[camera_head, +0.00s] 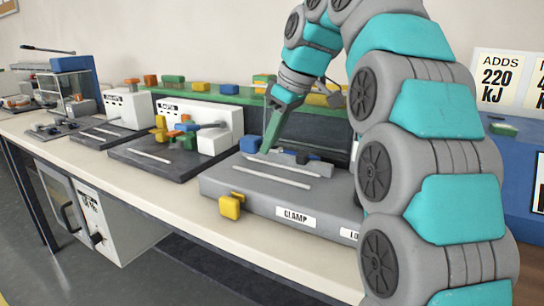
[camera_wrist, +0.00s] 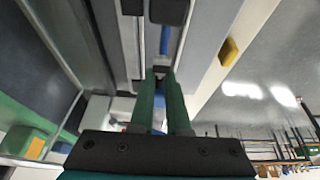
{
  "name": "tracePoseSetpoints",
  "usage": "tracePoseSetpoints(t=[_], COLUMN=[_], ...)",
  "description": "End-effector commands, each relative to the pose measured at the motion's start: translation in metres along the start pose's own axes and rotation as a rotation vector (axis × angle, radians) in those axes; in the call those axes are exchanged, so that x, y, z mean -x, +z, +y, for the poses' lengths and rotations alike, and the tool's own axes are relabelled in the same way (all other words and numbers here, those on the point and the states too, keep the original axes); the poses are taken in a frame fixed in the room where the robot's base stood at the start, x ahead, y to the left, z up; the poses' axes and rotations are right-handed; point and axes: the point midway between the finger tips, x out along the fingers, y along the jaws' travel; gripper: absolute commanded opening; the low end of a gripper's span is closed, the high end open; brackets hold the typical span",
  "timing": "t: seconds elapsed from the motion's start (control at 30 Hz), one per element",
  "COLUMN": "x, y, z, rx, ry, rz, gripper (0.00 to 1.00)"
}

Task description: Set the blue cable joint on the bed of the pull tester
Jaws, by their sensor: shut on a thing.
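My gripper (camera_head: 267,148) reaches down over the grey machine with the CLAMP label, which I take for the pull tester (camera_head: 258,205). Its green fingers also show in the wrist view (camera_wrist: 161,82), shut on a small grey piece with a thin blue cable, the blue cable joint (camera_wrist: 164,40). The cable runs away from the fingertips between two dark blocks (camera_wrist: 150,10). The joint is low over the bed (camera_head: 225,178); I cannot tell whether it touches it. In the head view the fingers largely hide the held part.
A yellow block (camera_head: 230,206) sticks out at the machine's front. Left along the bench stand a dark machine with a white box (camera_head: 205,118) and further machines. A green shelf (camera_head: 215,97) with coloured blocks runs behind. My arm covers the right side.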

Motion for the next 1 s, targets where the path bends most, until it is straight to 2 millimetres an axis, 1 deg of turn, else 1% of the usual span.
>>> tracePoseSetpoints(t=[0.17, 0.53, 0.93, 0.97, 1.0], x=[-0.003, -0.030, -0.035, -0.034, -0.034], y=[0.004, 0.015, 0.016, 0.016, 0.016], z=[0.001, 0.001, 0.001, 0.001, 0.001], rx=[0.000, -0.002, -0.001, -0.001, -0.001], ry=[-0.001, 0.000, 0.001, 0.001, 0.001], rz=[-0.001, 0.000, 0.001, 0.001, 0.001], gripper=[0.00, 0.00, 0.00, 0.16, 0.21])
